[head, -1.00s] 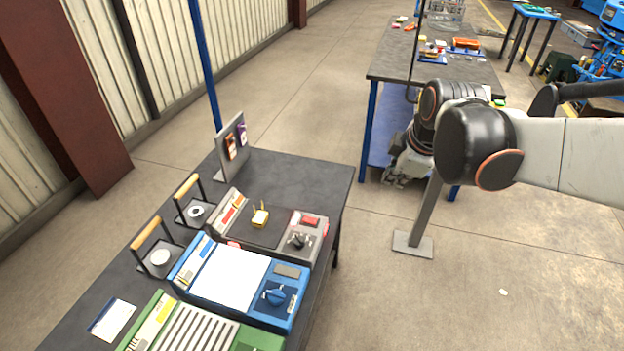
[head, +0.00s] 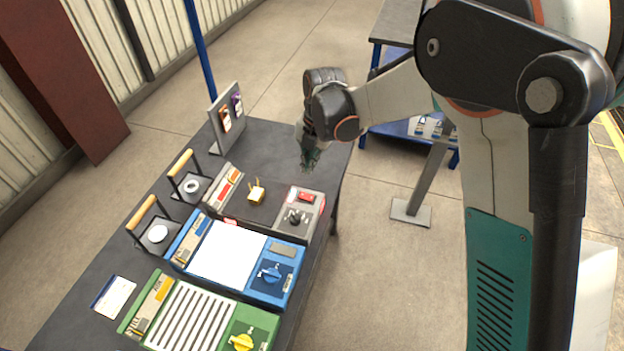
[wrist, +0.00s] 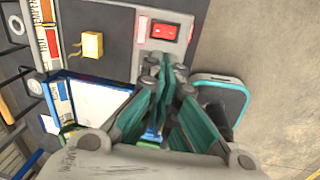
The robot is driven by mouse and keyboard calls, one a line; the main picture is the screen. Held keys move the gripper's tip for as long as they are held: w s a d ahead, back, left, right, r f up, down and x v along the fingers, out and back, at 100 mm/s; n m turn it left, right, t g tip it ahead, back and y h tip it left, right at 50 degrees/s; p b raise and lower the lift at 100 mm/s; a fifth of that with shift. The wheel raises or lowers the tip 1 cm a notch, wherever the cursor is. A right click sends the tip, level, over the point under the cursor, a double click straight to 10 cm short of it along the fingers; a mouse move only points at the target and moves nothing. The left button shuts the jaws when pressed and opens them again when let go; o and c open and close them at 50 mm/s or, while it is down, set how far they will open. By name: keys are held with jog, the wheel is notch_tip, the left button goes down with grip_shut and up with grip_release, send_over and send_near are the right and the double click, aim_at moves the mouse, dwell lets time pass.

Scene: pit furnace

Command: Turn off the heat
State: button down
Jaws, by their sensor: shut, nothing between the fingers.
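Three units stand in a row on a dark table. The grey unit (head: 314,208) has a red switch (head: 306,197), a black knob (head: 296,216) and a dark plate with a yellow block (head: 257,193). The blue unit (head: 292,294) has a white plate and a blue knob (head: 270,272). The green unit (head: 262,318) has slats and a yellow knob (head: 241,342). My gripper (head: 308,166) is shut and empty, above the table beyond the grey unit. In the wrist view the fingers (wrist: 163,72) point toward the red switch (wrist: 165,31) and hide the black knob area.
Two wood-handled stands (head: 158,233) (head: 190,186) are on the table's left side. An upright panel with tags (head: 226,118) stands at the far end. A white card (head: 114,296) lies at the near left. A grey post on a floor plate (head: 411,213) stands right of the table.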

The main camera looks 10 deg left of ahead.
aim_at(302, 202)
jog(key=shift+a+f+n, duration=0.35)
jog(key=shift+a+n, duration=0.05)
jog(key=shift+f, duration=0.1)
jog(key=f+b, duration=0.1)
jog(key=f, duration=0.3)
jog(key=a+f+b, duration=0.1)
jog(key=f+b, duration=0.1)
jog(key=f, duration=0.3)
jog(key=f+b, duration=0.2)
jog(key=f, duration=0.2)
jog(key=shift+w+a+f, duration=0.1)
jog(key=shift+a+f, duration=0.2)
jog(key=shift+f, duration=0.05)
jog(key=shift+a+f+h, duration=0.2)
jog(key=shift+f+h, duration=0.15)
jog(key=shift+h, duration=0.15)
jog(key=shift+d, duration=0.15)
